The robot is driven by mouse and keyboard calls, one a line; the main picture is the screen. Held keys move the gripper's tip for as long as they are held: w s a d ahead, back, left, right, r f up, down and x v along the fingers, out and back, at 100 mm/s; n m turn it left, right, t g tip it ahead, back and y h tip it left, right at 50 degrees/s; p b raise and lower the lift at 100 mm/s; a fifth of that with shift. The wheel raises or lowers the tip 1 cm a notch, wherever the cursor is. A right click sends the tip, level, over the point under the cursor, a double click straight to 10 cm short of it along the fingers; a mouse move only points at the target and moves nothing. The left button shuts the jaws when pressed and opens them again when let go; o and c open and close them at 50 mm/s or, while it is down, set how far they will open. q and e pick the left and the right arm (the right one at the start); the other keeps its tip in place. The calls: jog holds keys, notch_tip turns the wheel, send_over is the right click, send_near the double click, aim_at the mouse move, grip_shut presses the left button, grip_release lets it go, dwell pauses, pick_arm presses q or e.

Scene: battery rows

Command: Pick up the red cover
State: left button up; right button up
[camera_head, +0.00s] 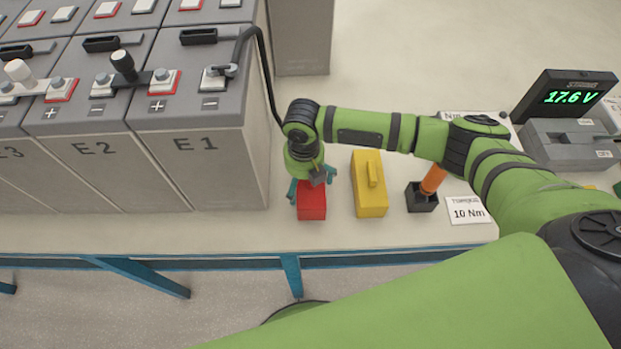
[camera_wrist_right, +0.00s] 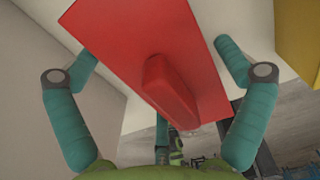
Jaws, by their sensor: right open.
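The red cover (camera_head: 312,205) is a flat red block on the bench, just right of the battery marked E1. It also fills the middle of the right wrist view (camera_wrist_right: 140,45), with a raised red grip ridge along its top. My right gripper (camera_head: 312,186) is right over the cover, pointing down, with its teal fingers apart. In the right wrist view its fingers (camera_wrist_right: 158,62) stand on either side of the cover; I cannot tell whether they touch it. Part of the cover is hidden under the gripper in the head view. My left gripper is not in view.
A yellow cover (camera_head: 368,195) lies close to the right. Beyond it are a black holder (camera_head: 420,198) with an orange-handled tool and a 10 Nm card (camera_head: 467,210). The E1 battery (camera_head: 205,160) stands at the left with a black cable. The bench's front edge is near.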

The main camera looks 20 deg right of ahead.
jog(key=c, duration=0.9)
